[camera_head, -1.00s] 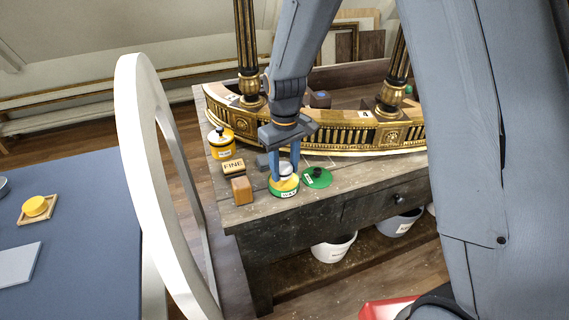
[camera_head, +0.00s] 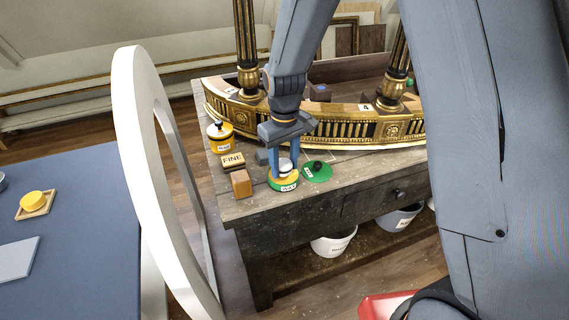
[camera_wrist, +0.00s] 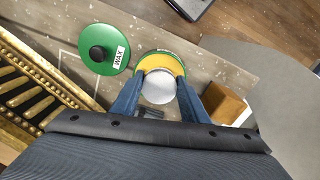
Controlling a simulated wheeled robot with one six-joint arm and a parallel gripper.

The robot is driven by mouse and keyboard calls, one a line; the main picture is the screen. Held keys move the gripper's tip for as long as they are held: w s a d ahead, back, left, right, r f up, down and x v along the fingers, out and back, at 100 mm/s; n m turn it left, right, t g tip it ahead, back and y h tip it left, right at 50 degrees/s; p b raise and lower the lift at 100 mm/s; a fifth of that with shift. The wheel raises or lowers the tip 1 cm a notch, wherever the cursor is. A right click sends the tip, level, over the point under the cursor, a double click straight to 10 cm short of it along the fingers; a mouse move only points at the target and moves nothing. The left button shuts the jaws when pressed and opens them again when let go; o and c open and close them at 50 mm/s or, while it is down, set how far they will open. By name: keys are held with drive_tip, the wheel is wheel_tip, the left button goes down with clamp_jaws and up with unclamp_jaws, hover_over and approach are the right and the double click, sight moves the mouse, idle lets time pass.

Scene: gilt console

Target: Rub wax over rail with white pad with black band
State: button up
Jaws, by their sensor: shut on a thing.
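My gripper (camera_head: 284,168) points down over the open green wax tin (camera_head: 284,184) near the bench's front edge. It is shut on the white pad (camera_wrist: 159,87), which shows between the blue fingers in the wrist view. The pad sits over the yellow wax in the tin; whether it touches the wax I cannot tell. The pad's black band is hard to make out. The green lid labelled WAX (camera_wrist: 104,50), with a black knob, lies beside the tin. The gilt rail (camera_head: 330,130) of the console curves along the bench behind my gripper.
A yellow jar (camera_head: 220,137), a FINE block (camera_head: 233,160) and an orange-brown block (camera_head: 241,183) stand left of the tin. A white ring-shaped frame (camera_head: 130,150) rises at left. White buckets (camera_head: 333,244) stand under the bench (camera_head: 300,215).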

drive_tip(key=shift+f, duration=0.55)
idle(1.5)
drive_tip(key=shift+r+p, duration=2.45)
drive_tip(key=shift+r, duration=1.15)
